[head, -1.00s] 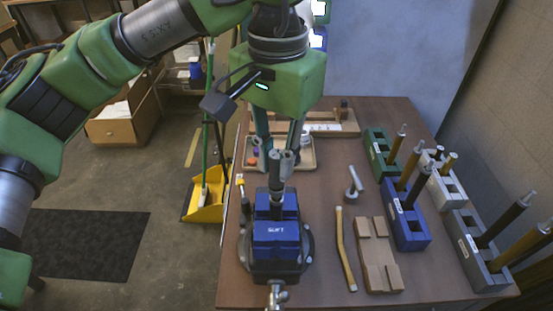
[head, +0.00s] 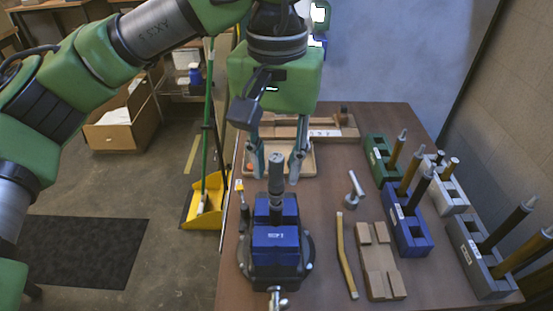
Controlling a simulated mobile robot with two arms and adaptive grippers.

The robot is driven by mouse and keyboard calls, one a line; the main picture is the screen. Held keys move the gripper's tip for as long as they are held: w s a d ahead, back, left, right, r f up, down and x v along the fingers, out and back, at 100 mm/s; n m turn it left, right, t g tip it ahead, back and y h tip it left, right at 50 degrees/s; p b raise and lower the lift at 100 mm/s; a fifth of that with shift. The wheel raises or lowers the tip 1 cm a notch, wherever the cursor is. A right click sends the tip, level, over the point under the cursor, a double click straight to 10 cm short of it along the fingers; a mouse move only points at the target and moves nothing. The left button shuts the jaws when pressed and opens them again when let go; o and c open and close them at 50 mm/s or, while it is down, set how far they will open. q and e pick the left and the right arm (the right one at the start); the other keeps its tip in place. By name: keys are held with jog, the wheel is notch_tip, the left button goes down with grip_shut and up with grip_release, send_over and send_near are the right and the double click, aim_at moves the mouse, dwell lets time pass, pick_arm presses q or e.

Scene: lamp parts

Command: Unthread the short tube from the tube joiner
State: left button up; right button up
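A grey metal upright piece (head: 276,172), with the short tube and tube joiner in line, stands in the jaws of the blue vise (head: 276,238). It is too small to tell where the tube ends and the joiner begins. My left gripper (head: 276,162) points down from above, its two fingers spread apart. One finger is on each side of the piece's upper end, with visible gaps, so it is open and holds nothing. My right gripper is not in view.
A small angled metal part (head: 355,190), a yellowish bent rod (head: 346,255) and a wooden cradle (head: 379,262) lie right of the vise. Green (head: 378,160), blue (head: 409,235), white and grey (head: 478,262) holders with upright tubes line the right. A wooden tray (head: 308,160) lies behind the gripper.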

pick_arm(q)
jog(key=m, duration=0.5)
jog(key=shift+m+p, duration=0.3)
jog(key=m, duration=0.6)
jog(key=shift+p, duration=0.4)
jog(key=shift+r+m, duration=0.1)
jog(key=shift+m, duration=0.4)
jog(key=shift+m+p, duration=0.5)
jog(key=shift+p, duration=0.7)
grip_shut()
